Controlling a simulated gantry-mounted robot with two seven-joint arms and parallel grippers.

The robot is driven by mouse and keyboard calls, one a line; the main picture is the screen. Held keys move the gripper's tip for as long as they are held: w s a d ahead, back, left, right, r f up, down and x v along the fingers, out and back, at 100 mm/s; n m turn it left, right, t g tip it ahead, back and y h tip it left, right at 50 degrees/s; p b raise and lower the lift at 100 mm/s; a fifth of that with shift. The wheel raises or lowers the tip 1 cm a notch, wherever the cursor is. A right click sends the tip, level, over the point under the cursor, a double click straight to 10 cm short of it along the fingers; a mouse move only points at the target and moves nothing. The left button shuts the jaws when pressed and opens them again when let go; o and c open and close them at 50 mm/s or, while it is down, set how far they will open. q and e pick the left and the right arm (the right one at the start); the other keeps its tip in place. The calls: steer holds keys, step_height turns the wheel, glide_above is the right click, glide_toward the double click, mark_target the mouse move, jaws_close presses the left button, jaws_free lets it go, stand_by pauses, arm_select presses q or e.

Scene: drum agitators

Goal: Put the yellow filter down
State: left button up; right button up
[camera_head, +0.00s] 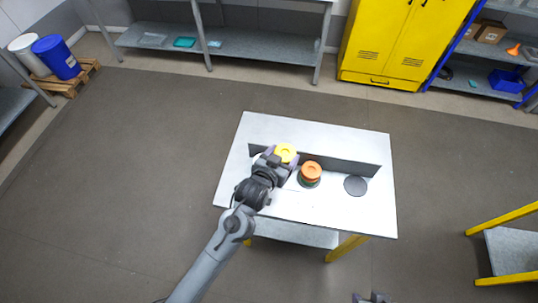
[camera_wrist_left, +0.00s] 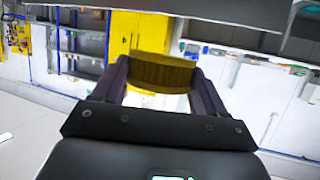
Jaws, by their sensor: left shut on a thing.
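The yellow filter (camera_head: 286,151) is a round disc with a raised centre, over the left part of the white table. My left gripper (camera_head: 281,161) is shut on it. In the left wrist view the yellow filter (camera_wrist_left: 162,72) spans between the two fingers (camera_wrist_left: 162,80), with its curved side showing. I cannot tell whether it hangs clear of the table. Just right of it an orange round piece (camera_head: 312,170) sits on a dark green base. A flat dark disc (camera_head: 355,186) lies further right. Part of my right gripper (camera_head: 372,298) shows at the bottom edge; its fingers are unclear.
A low dark upright panel (camera_head: 345,165) runs across the white table (camera_head: 300,127), behind the orange piece and dark disc. The table's front right (camera_head: 350,217) is bare. A yellow cabinet (camera_head: 400,40) and shelves stand at the back wall.

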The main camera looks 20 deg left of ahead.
mark_target(295, 153)
arm_select(q)
steer(key=d, duration=0.1)
steer(key=d+r, duration=0.1)
steer(key=shift+s+d+r, duration=0.3)
steer(key=shift+s+d, duration=0.05)
steer(key=shift+d, duration=0.05)
steer(key=s+a+n+y, duration=0.1)
steer(key=s+a+y, duration=0.1)
steer(key=s+a, duration=0.7)
steer(key=s+a+r+p, duration=0.1)
steer(key=a+r+p, duration=0.1)
steer(key=r+p, duration=0.4)
steer(key=s+a+r+n+p, duration=0.1)
steer(key=s+a+r+p, duration=0.1)
steer(key=r+p, duration=0.4)
steer(key=p, duration=0.4)
steer(key=shift+a+p, duration=0.3)
steer(key=shift+a, duration=0.05)
